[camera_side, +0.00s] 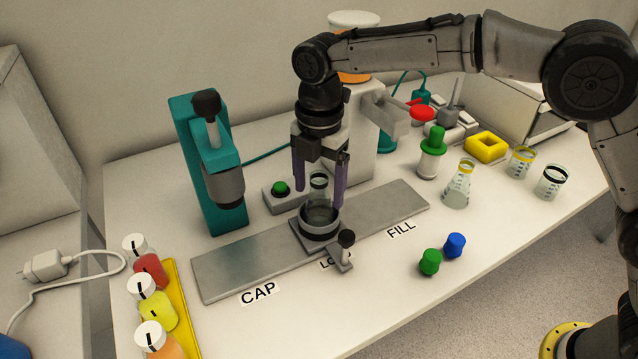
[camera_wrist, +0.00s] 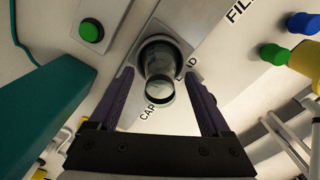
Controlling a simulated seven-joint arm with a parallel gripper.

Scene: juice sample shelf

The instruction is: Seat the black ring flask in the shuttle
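A clear flask (camera_side: 318,200) stands upright on the dark shuttle (camera_side: 303,243), at the middle of the grey track. My gripper (camera_side: 322,200) is open, with one purple finger on each side of the flask. The wrist view shows gaps between both fingertips and the glass.
A teal capping press (camera_side: 215,160) stands left of my gripper; a white filling machine (camera_side: 360,145) stands behind. A small knobbed post (camera_side: 345,250) is in front of the shuttle. A yellow-ringed flask (camera_side: 459,185), beakers and loose caps are to the right. Bottles stand at front left.

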